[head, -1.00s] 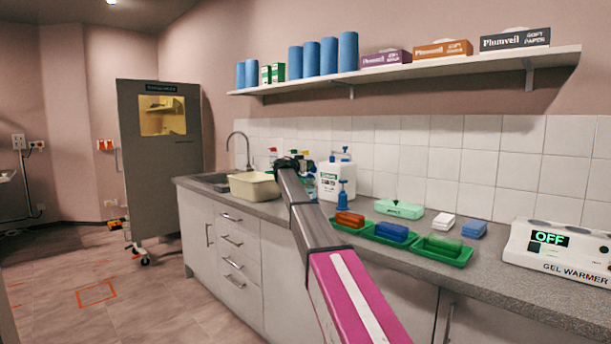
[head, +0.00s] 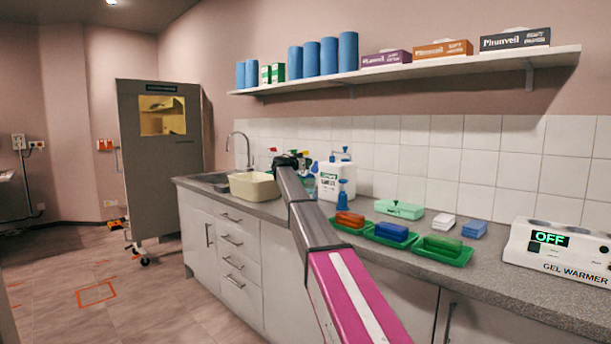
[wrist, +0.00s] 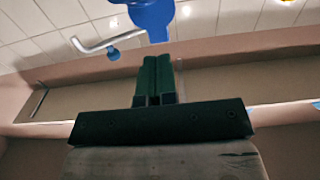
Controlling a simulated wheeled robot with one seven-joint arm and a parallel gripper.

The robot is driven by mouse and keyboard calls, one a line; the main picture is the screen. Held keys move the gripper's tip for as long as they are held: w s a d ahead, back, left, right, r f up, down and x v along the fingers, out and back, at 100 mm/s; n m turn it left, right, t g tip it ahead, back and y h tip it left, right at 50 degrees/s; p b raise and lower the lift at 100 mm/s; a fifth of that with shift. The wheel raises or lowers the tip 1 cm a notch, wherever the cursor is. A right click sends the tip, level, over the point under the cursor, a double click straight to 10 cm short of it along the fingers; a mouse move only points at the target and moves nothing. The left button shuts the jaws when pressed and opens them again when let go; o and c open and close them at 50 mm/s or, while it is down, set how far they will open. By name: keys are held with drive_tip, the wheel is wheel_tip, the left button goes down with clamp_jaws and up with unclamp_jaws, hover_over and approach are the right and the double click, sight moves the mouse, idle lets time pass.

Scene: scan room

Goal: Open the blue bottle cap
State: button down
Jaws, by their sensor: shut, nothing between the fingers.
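My gripper (wrist: 159,62) shows in the wrist view with its two dark green fingers together and nothing between them. A blue cap or bottle top (wrist: 151,18) is just beyond the fingertips, partly cut off by the upper picture edge. I cannot tell whether the fingers touch it. In the head view my arm reaches to a group of bottles by the sink and hides most of them. A blue top (head: 314,167) shows just right of the arm's end. Red and green tops show around it.
A white jug (head: 337,183) with a pump and a small blue pump bottle (head: 342,196) stand to the right. Green trays (head: 443,253) with coloured blocks line the counter. A beige basin (head: 254,187) stands left. A shelf (head: 420,72) runs above.

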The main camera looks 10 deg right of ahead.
drive_tip(key=shift+s+a+r, duration=0.35)
drive_tip(key=shift+s+a, duration=0.25)
drive_tip(key=shift+a, duration=0.2)
drive_tip(key=shift+s+a+r, duration=0.3)
drive_tip(key=shift+s+a, duration=0.3)
drive_tip(key=shift+a, duration=0.2)
